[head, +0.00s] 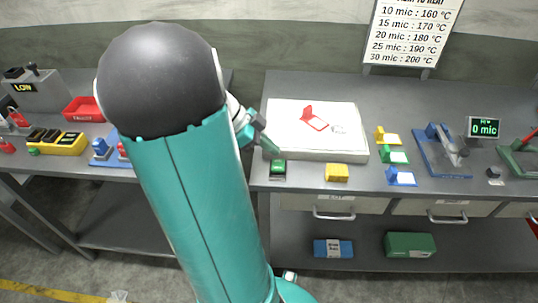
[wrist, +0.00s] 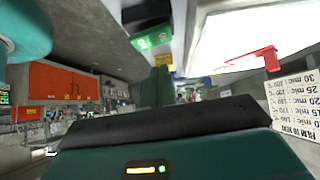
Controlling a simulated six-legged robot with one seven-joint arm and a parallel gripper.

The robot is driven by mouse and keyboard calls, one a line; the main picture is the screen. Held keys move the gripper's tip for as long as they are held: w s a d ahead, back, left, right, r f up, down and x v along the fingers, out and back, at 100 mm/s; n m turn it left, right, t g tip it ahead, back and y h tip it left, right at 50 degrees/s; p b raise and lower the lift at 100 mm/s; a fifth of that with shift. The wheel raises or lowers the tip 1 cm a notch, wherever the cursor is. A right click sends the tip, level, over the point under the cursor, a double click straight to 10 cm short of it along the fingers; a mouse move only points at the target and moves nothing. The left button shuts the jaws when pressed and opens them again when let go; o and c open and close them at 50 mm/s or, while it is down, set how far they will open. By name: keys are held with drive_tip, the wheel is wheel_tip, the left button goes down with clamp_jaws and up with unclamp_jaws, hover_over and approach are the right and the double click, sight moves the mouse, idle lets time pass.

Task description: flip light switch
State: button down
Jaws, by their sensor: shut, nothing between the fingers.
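The green switch (head: 278,167) sits on a dark base near the bench's front edge, just in front of the left corner of the white light box (head: 300,155). The upside-down wrist view shows a green block with a white mark (wrist: 152,38), probably this switch, and the bright light box panel (wrist: 235,38). My gripper (head: 269,146) is shut and empty, above and just behind the switch by the box's left edge. I cannot tell whether it touches either. In the wrist view my dark green fingers (wrist: 156,88) point towards the green block.
Small yellow, green and blue pieces (head: 394,157) and a blue device (head: 442,150) stand to the right. A temperature sign (head: 415,32) stands behind. My arm hides part of the left bench.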

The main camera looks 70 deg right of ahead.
drive_tip(key=d+v, duration=0.1)
drive_tip(key=v, duration=0.9)
drive_tip(key=shift+r, duration=0.35)
drive_tip(key=shift+w, duration=0.15)
